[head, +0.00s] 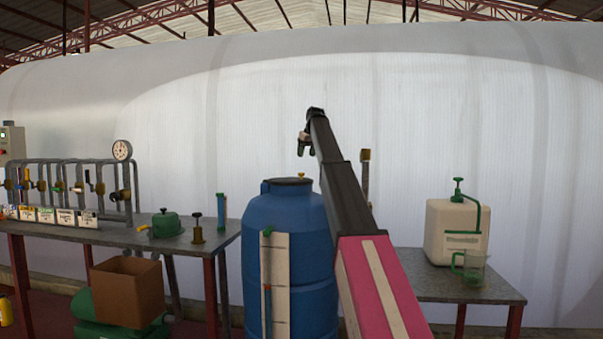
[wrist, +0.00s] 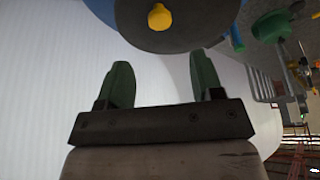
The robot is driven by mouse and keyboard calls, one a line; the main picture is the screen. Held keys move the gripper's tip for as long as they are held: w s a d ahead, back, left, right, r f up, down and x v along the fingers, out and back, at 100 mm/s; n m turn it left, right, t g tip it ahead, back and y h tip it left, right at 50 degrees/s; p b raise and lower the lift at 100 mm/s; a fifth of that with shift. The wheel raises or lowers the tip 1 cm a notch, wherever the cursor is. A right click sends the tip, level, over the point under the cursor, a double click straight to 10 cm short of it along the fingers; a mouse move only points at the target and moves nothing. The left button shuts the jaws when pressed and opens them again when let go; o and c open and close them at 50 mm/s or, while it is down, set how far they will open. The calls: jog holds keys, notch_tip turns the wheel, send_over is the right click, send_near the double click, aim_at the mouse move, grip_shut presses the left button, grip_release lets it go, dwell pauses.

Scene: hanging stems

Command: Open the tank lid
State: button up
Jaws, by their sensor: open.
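The blue tank (head: 290,245) stands upright between the two tables. Its dark round lid (head: 284,182) lies flat on top, seemingly seated, with a yellow knob (head: 300,175) on it. In the wrist view the lid (wrist: 195,30) is a grey disc at the top of the picture, with its yellow knob (wrist: 159,17). My gripper (head: 304,151) hangs above the lid in the head view, apart from it. In the wrist view my gripper (wrist: 162,78) has two green fingers spread wide, with nothing between them. The knob lies beyond the fingertips.
The left table (head: 150,236) holds a pipe rack with a gauge (head: 122,150), a green pot (head: 165,224) and a brass valve (head: 197,232). A cardboard box (head: 127,290) is below. A pipe (head: 365,175) rises behind my arm.

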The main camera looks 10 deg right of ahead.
jog(key=x, duration=1)
jog(key=shift+r, duration=0.1)
grip_shut()
jog(key=shift+r, duration=0.1)
